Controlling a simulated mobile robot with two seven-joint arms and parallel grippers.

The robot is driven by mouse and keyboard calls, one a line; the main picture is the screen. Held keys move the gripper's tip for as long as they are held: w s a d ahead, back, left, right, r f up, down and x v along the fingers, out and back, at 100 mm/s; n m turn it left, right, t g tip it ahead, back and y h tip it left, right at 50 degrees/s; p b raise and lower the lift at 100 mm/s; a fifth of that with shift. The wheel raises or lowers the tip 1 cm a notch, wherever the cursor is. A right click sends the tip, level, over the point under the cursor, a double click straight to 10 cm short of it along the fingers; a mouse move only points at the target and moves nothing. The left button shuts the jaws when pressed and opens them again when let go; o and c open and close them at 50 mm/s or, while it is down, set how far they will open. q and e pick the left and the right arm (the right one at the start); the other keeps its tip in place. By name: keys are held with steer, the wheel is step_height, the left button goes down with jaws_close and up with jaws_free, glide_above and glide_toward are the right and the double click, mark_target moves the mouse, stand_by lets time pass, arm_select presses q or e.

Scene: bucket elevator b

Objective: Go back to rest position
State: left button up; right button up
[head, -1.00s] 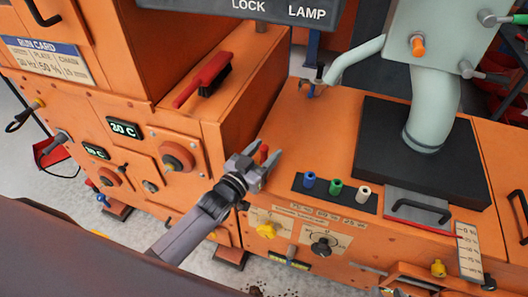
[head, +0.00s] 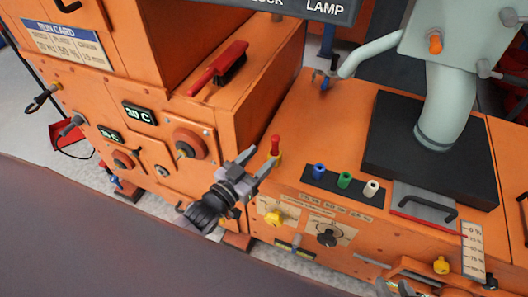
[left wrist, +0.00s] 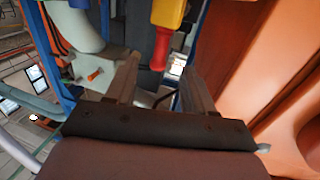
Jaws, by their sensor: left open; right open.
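My left gripper (head: 260,163) is open and empty in the head view, in front of the orange machine's front edge. In the left wrist view the open jaws (left wrist: 155,75) show, with the red and yellow lever (left wrist: 159,52) seen between and beyond the fingers; I cannot tell the exact gap.
Blue, green and white knobs (head: 344,180) sit on a black strip right of the left gripper. A yellow knob (head: 274,218) and a dark dial (head: 327,235) are below it. A red-handled brush (head: 219,69) lies on the orange ledge. Floor shows at the left.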

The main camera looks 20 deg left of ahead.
stand_by(0.5)
arm_select(q)
steer(key=s+a+f+n+g+y, duration=0.1)
steer(key=s+f+g, duration=0.25)
steer(key=s, duration=0.55)
steer(key=s+f+g+y, duration=0.2)
steer(key=s+f+g, duration=0.15)
steer(key=s, duration=0.45)
step_height(320, 180, up, 15)
steer(key=a+p, duration=0.1)
steer(key=p, duration=1.6)
steer(key=shift+s+a, duration=0.25)
steer(key=shift+s, duration=0.15)
steer(key=shift+c, duration=1)
steer(key=shift+s+d, duration=0.1)
